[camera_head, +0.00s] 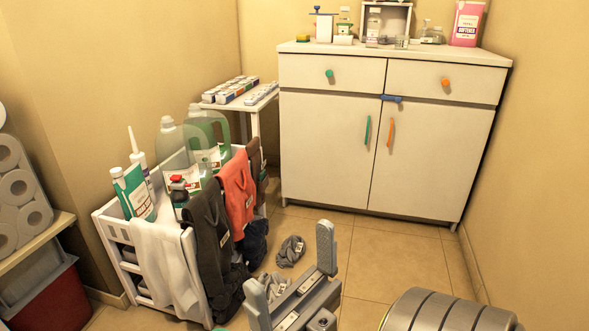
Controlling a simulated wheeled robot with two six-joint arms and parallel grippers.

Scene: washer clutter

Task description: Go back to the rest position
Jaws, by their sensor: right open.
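My right gripper (290,258) is at the lower middle of the head view, low in front of the rolling cart. Its two grey fingers stand wide apart, and I see nothing held between them. Grey crumpled socks (291,251) lie on the tiled floor beyond the fingers; another grey cloth (273,286) shows just behind the gap. Whether the fingers touch this cloth I cannot tell. My left gripper is not in view.
A white cart (112,233) with bottles and hanging clothes stands left of the gripper. A white cabinet (325,150) stands at the back. A shelf with paper rolls (25,190) is at far left. Bare floor (390,260) lies right of the gripper.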

